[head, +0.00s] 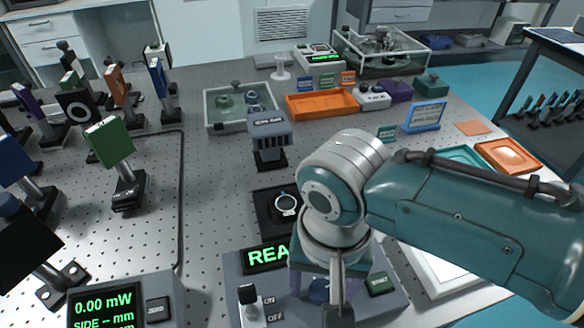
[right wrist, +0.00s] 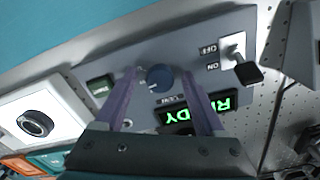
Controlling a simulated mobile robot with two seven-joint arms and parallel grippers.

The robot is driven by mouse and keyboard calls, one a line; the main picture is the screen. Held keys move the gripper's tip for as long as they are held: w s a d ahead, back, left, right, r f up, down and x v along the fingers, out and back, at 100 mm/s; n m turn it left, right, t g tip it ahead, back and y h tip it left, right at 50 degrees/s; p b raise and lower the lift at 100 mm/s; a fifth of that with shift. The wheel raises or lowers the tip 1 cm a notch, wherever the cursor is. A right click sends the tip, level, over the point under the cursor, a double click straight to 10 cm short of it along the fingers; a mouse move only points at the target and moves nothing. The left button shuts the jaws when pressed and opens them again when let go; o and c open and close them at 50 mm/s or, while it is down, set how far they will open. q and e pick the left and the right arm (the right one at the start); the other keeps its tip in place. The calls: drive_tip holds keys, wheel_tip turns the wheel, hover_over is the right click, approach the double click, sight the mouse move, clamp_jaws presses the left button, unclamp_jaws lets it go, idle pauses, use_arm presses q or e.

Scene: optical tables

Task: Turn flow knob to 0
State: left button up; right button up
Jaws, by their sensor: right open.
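The flow knob is a round blue knob (right wrist: 160,78) on the grey control panel (right wrist: 205,72), with a small label beside it. It also shows partly in the head view (head: 319,291), behind my right gripper. My right gripper (right wrist: 161,76) is open, its two purple fingers on either side of the knob. I cannot tell whether they touch it. In the head view the right gripper (head: 328,290) is above the panel. The panel has a green READY display (right wrist: 196,111), a green START button (head: 379,284) and an ON/OFF toggle switch (right wrist: 236,55). My left gripper is not in view.
A power meter (head: 125,300) reading 0.00 mW stands at the lower left. Several optic mounts stand on the perforated table (head: 215,200) at left. An orange tray (head: 320,104) and glass-walled boxes (head: 240,108) are farther back. My right arm covers the right of the table.

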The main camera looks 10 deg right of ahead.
clamp_jaws()
idle(0.7)
